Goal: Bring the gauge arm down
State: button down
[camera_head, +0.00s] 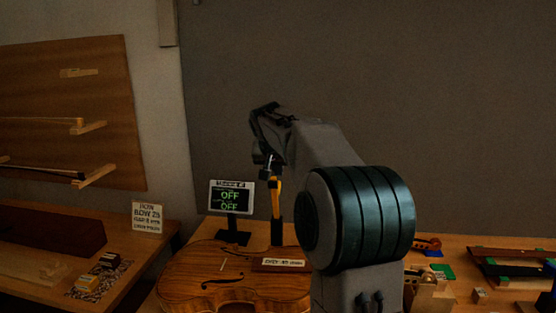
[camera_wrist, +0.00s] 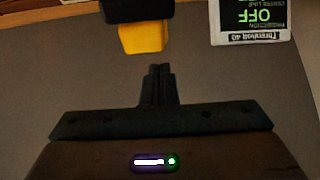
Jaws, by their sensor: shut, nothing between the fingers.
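The gauge stands behind the violin body in the head view, with a dark post (camera_head: 277,228) and a yellow part (camera_head: 275,190) that looks like its arm. In the wrist view the yellow part (camera_wrist: 143,38) shows at the top, with a black piece (camera_wrist: 137,10) against it. My gripper (camera_head: 270,160) is just above the yellow part in the head view. In the wrist view its shut, empty fingers (camera_wrist: 157,78) point toward the yellow part, with a visible gap. The gauge arm's full length and tilt are hidden. The display (camera_head: 231,197) beside it reads OFF; it also shows in the wrist view (camera_wrist: 252,18).
A violin body (camera_head: 205,285) lies on the bench below, with a labelled brown block (camera_head: 280,265) on it. A sign (camera_head: 148,217) stands at left, under a wall board (camera_head: 75,125) with bows. Tools and small parts crowd the right side.

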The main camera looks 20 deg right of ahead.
aim_at(276, 195)
jog(key=shift+s+a+f, duration=0.15)
jog(key=shift+s+a, duration=0.2)
jog(key=shift+s, duration=0.2)
jog(key=shift+s+a+f, duration=0.15)
jog(key=shift+s+a, duration=0.2)
jog(key=shift+s, duration=0.15)
jog(key=shift+a+f+b, duration=0.1)
jog(key=shift+f+b, duration=0.05)
jog(key=shift+b, duration=0.5)
